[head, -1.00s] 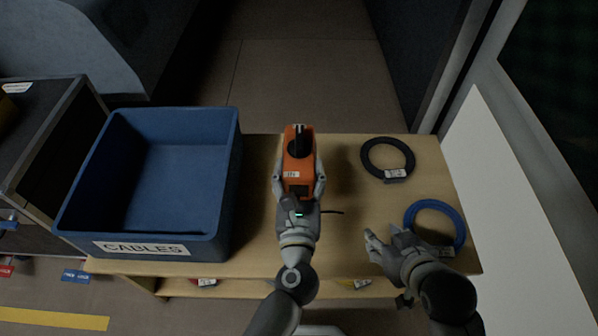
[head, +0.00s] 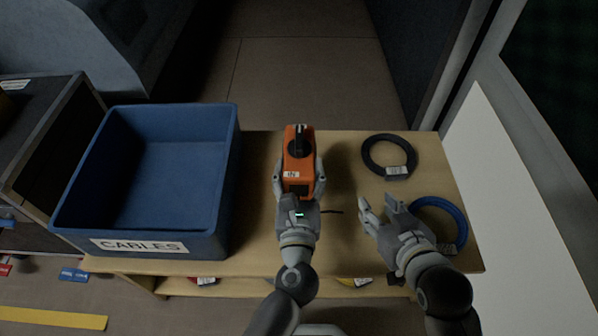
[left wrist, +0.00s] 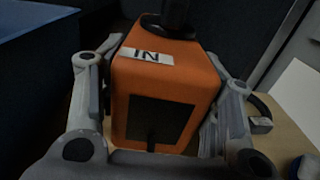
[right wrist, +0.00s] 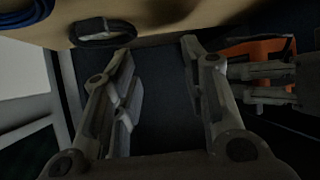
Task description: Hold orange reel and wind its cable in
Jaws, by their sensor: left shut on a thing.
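The orange reel (head: 299,165) is a boxy orange case with a black knob on top and a white "IN" label. My left gripper (head: 299,182) is shut on its two sides; the left wrist view shows the reel (left wrist: 190,65) between the fingers. A short dark cable end (head: 333,211) shows to the right of the left gripper, over the table. My right gripper (head: 378,212) is open and empty, to the right of the reel and beside the blue cable coil. In the right wrist view nothing is between its fingers, and the reel (right wrist: 270,55) shows beyond one finger.
A blue bin (head: 160,235) labelled "CABLES" stands on the left of the wooden table (head: 340,150). A black cable coil (head: 366,158) and a blue cable coil (head: 459,222), both tagged, lie on the right. A white panel (head: 530,200) is beyond the right edge.

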